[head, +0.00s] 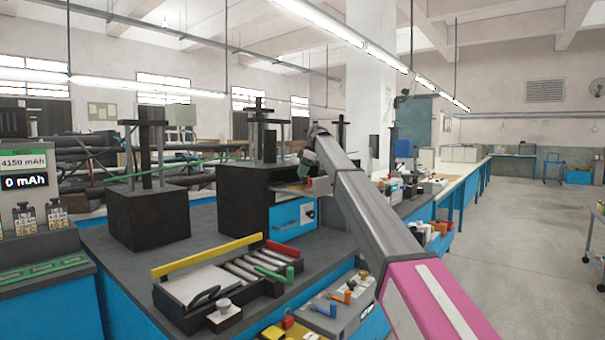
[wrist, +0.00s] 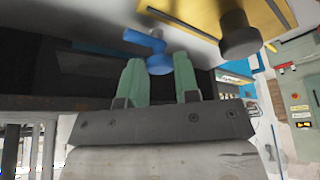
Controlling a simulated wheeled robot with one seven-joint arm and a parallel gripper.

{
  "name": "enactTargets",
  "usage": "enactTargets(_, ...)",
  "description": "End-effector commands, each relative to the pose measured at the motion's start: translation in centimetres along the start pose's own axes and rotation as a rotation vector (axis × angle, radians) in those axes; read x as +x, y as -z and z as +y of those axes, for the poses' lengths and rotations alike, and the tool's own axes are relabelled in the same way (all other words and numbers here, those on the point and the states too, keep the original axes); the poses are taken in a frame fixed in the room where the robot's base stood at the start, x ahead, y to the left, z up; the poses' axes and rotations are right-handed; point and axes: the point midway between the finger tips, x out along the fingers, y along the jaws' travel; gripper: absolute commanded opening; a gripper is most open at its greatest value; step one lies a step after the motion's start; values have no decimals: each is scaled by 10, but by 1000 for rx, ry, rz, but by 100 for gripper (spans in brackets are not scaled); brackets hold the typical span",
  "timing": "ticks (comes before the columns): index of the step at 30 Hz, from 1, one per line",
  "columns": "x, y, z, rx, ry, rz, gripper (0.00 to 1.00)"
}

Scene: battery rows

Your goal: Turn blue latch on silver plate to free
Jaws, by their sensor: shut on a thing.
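The blue latch (wrist: 145,40) sits on a silver plate (wrist: 105,18) in the wrist view, with its lever pointing up and left. My gripper (wrist: 156,60) has its two green fingers on either side of the latch's lower part and is shut on it. The fingers hide some of the latch. In the head view my gripper (head: 306,168) is at the front of a dark box with a blue lower front (head: 292,231). The latch cannot be told clearly there, as the gripper and arm are in the way.
A yellow plate with a dark round knob (wrist: 238,35) is close beside the latch. In the head view, a tray with rollers and a yellow bar (head: 207,257) lies in front of the box. A grey box with orange and blue levers (head: 330,312) stands nearer.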

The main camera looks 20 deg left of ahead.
Motion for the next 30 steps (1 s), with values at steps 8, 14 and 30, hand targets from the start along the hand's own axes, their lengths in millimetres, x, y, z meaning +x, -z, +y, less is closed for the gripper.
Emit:
enactTargets(8,0,0,1,-53,22,-1,6)
enactTargets(14,0,0,0,-59,24,-1,6)
enactTargets(30,0,0,0,-57,24,-1,55)
